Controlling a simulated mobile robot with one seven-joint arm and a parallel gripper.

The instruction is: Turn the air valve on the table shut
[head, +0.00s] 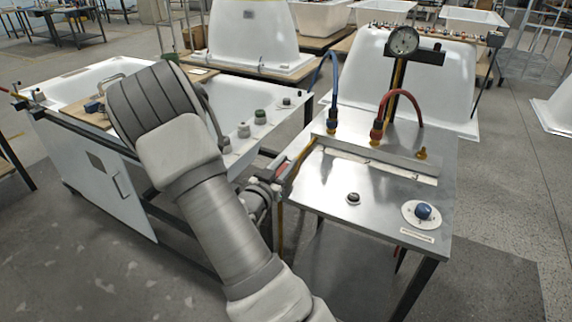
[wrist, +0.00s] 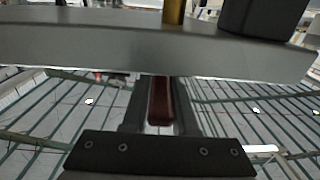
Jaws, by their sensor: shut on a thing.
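A metal-topped table (head: 335,190) stands right of centre in the head view. A red lever handle (head: 282,168) shows at its left edge, beside a brass-coloured pipe. My gripper (head: 275,182) is at this edge, reached by my arm from the front. In the wrist view my gripper (wrist: 160,105) is shut on the dark red handle (wrist: 160,100), which lies between the two fingers. A grey table edge (wrist: 100,45) and a brass fitting (wrist: 174,11) show just beyond it. The valve body is mostly hidden in the head view, so its exact lever angle is unclear.
The table carries a blue knob on a round plate (head: 423,211), a small dark knob (head: 353,198), red and blue hoses (head: 418,105) and a pressure gauge (head: 403,41). A white tub bench (head: 105,175) stands left. White tub shells (head: 440,90) stand behind. Floor at right is clear.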

